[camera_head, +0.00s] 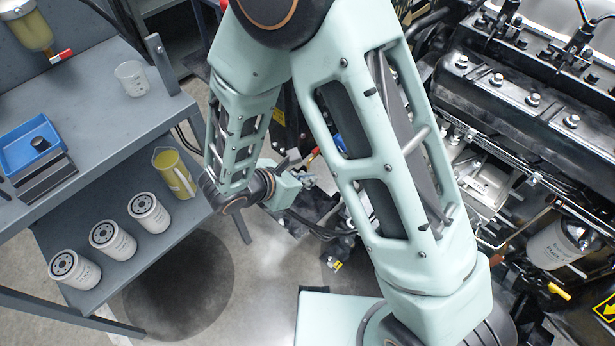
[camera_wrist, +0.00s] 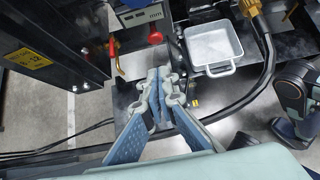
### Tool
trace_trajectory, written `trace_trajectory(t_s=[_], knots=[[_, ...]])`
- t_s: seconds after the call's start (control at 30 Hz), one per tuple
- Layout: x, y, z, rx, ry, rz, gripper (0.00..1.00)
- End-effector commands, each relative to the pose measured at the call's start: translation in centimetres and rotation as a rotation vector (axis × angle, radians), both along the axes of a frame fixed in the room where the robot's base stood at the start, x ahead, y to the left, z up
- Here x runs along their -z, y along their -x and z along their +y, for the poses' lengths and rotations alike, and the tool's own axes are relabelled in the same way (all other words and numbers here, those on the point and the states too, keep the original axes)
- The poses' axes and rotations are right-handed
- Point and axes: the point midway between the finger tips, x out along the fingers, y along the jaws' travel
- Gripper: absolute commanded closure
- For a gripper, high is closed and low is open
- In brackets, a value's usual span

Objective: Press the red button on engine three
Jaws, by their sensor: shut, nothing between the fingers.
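My gripper (camera_wrist: 158,74) is shut and empty in the wrist view, its two grey fingers together and pointing away from the camera. Just beyond the tips, a small round red part (camera_wrist: 155,38) sits below a dark box with a display (camera_wrist: 140,16); it may be the red button, but I cannot tell. A gap seems to lie between it and the fingers. In the head view, my arm hides most of the area around my gripper. A large dark engine (camera_head: 530,95) fills the right side; no number three can be read on it.
A white square pan (camera_wrist: 213,46) and a brass fitting with a hose (camera_wrist: 250,8) lie right of the fingers. A dark cabinet with a yellow label (camera_wrist: 28,58) stands left. A grey bench (camera_head: 85,85) and a shelf with white filters (camera_head: 112,240) stand left in the head view.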

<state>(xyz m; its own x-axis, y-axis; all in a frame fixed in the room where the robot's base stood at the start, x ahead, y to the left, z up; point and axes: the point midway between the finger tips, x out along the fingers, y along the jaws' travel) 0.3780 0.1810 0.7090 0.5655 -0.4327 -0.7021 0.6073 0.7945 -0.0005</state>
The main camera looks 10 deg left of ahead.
Motion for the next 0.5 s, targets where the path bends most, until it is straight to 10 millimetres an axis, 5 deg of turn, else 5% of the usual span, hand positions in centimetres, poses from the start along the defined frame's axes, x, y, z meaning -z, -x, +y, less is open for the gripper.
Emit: trace_trajectory(t_s=[0.3, 0.5], knots=[[5.1, -3.8, -3.1, 0.004, 0.002, 0.002, 1.00], [4.7, -6.1, -4.7, 0.003, -0.001, -0.001, 1.00]])
